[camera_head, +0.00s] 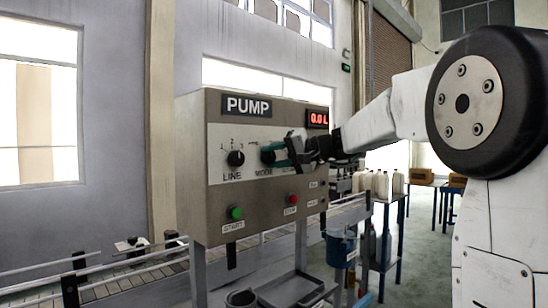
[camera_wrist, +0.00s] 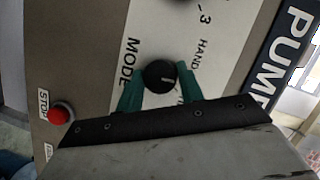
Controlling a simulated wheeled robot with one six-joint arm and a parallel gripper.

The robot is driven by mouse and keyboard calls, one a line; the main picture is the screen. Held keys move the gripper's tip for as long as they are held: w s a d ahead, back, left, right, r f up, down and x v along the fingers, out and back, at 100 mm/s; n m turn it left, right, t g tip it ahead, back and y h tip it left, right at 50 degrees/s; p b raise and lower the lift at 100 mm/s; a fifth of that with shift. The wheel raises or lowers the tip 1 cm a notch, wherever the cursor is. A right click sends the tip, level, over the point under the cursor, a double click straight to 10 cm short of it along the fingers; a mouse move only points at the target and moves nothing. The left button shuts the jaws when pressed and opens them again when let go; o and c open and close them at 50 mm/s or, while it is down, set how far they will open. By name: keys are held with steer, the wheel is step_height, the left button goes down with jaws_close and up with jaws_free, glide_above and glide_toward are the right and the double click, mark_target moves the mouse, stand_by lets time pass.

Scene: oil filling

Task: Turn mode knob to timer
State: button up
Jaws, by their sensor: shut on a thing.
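The mode knob (camera_wrist: 160,76) is black and round with a white mark, on the light plate of the pump panel. The words MODE and HAND are readable beside it in the wrist view; another label is partly covered by my gripper. My gripper (camera_wrist: 160,85) has green fingers on both sides of the knob and is shut on it. In the head view my gripper (camera_head: 278,157) reaches the panel from the right, and the knob (camera_head: 268,153) is partly covered by it. The pump panel (camera_head: 245,200) is a grey box with a PUMP sign.
The line knob (camera_head: 236,158) is left of the mode knob. A green start button (camera_head: 235,212) and a red stop button (camera_head: 292,198) sit below; the stop button also shows in the wrist view (camera_wrist: 60,114). A conveyor (camera_head: 130,275) runs below the panel.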

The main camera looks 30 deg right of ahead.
steer(key=m+t+y, duration=0.1)
steer(key=m, duration=0.2)
steer(key=shift+f+m, duration=0.15)
steer(key=shift+m, duration=0.25)
steer(key=shift+m+t+y, duration=0.4)
steer(key=shift+m+y, duration=0.2)
steer(key=shift+m, duration=0.7)
steer(key=o, duration=1)
steer(key=shift+d, duration=0.1)
steer(key=v, duration=0.7)
steer(key=shift+s+d, duration=0.25)
steer(key=shift+s, duration=0.1)
steer(key=shift+f, duration=0.1)
